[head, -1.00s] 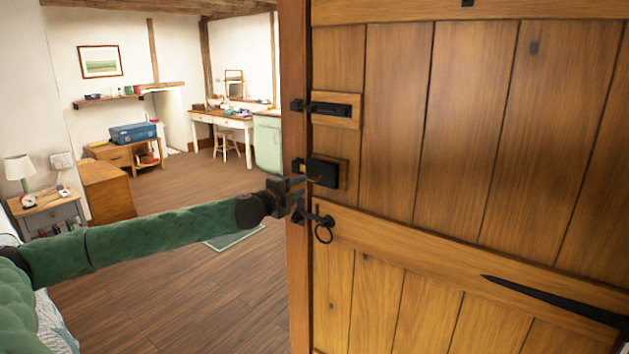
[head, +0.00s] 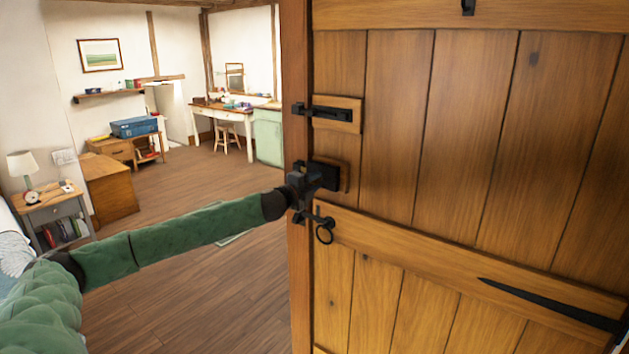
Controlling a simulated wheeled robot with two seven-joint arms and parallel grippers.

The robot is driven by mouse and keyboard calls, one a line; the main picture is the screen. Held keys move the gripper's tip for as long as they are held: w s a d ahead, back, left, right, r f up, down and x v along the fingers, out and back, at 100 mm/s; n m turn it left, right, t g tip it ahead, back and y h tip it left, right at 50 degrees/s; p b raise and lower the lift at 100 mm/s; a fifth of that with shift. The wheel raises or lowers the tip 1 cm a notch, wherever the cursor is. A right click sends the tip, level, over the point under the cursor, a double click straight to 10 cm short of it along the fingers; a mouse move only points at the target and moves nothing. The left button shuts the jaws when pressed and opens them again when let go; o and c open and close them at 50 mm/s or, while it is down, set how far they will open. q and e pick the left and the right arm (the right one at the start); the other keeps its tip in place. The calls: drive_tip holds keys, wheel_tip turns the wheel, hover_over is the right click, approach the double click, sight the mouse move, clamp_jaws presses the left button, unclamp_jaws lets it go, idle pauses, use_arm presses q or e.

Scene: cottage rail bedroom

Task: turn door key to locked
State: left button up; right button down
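The wooden plank door (head: 445,120) fills the right half of the head view. A black box lock (head: 330,177) sits on a small wooden block near its left edge. My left gripper (head: 318,176) is at the lock's left part, with its dark fingers in front of it. The key cannot be made out; the gripper covers the place where it would show. I cannot tell whether the fingers are open or shut on it. My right gripper is not in view.
A black bolt (head: 330,113) is above the lock, and a latch with a ring handle (head: 324,232) hangs just below my gripper. A wooden post (head: 297,60) stands along the door's left edge. The floor (head: 190,290) at left is open.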

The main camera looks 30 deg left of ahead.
use_arm(q)
drive_tip(key=shift+w, duration=0.1)
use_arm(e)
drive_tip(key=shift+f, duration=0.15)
use_arm(q)
drive_tip(key=shift+c, duration=0.3)
clamp_jaws()
drive_tip(key=shift+f, duration=0.15)
drive_tip(key=shift+n, duration=0.3)
drive_tip(key=shift+o, duration=0.3)
unclamp_jaws()
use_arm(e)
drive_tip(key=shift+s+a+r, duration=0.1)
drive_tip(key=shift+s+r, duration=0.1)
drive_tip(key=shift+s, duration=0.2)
